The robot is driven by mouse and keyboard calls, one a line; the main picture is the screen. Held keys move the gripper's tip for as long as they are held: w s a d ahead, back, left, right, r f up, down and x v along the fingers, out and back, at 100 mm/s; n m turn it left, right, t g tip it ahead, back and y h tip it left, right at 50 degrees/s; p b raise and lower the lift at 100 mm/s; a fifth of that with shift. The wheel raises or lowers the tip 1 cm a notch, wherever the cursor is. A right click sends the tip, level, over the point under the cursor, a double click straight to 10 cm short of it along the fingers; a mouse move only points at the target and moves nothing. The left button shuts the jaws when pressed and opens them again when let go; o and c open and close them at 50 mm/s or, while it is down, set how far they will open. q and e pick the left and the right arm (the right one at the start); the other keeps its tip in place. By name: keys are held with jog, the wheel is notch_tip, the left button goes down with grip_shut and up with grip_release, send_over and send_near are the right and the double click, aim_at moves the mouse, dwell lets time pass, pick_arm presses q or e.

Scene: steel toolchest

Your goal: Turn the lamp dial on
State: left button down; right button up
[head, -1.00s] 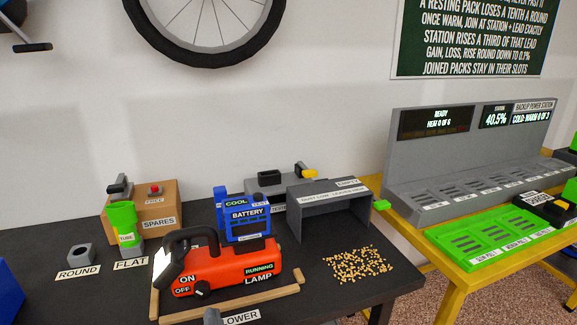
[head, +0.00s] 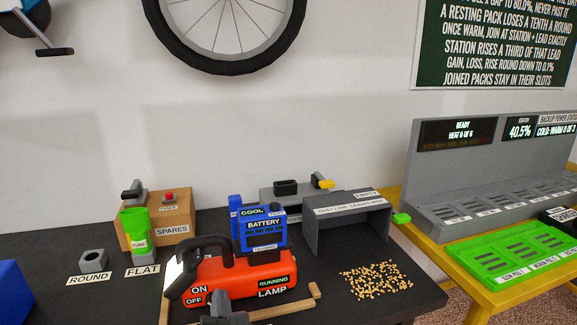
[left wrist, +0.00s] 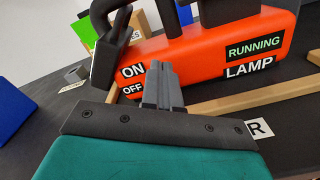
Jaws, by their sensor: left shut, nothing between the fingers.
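The orange lamp (head: 240,272) with a black handle stands on the dark bench. Its front carries ON and OFF labels at the left and RUNNING over LAMP at the right. It also fills the top of the left wrist view (left wrist: 205,48). My left gripper (head: 217,299) is shut and empty at the lamp's lower front, just right of the OFF label. In the left wrist view its grey fingers (left wrist: 158,72) are together, right of the ON and OFF labels. The dial is hidden behind the fingers, so its setting and any contact cannot be told. My right gripper is out of view.
Wooden strips (head: 315,291) border the lamp. A blue battery (head: 263,235) stands right behind the lamp. A grey dust cover (head: 345,222) and loose pellets (head: 375,279) lie to the right. A green tube (head: 134,224) stands at the left.

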pick_arm(q)
jog(key=shift+a+f, duration=0.15)
jog(key=shift+f, duration=0.15)
dwell(0.7)
jog(key=shift+f+p, duration=0.15)
jog(key=shift+p, duration=0.7)
jog(key=shift+f, duration=0.1)
jog(key=shift+r+p, duration=0.4)
jog(key=shift+p, duration=0.1)
jog(key=shift+d+r+p+v, duration=0.15)
jog(key=shift+p+v, duration=0.35)
jog(key=shift+v, duration=0.95)
jog(key=shift+d+r+p+v, duration=0.15)
jog(key=shift+p+v, duration=0.35)
jog(key=shift+v, duration=1)
jog(key=shift+w, duration=0.1)
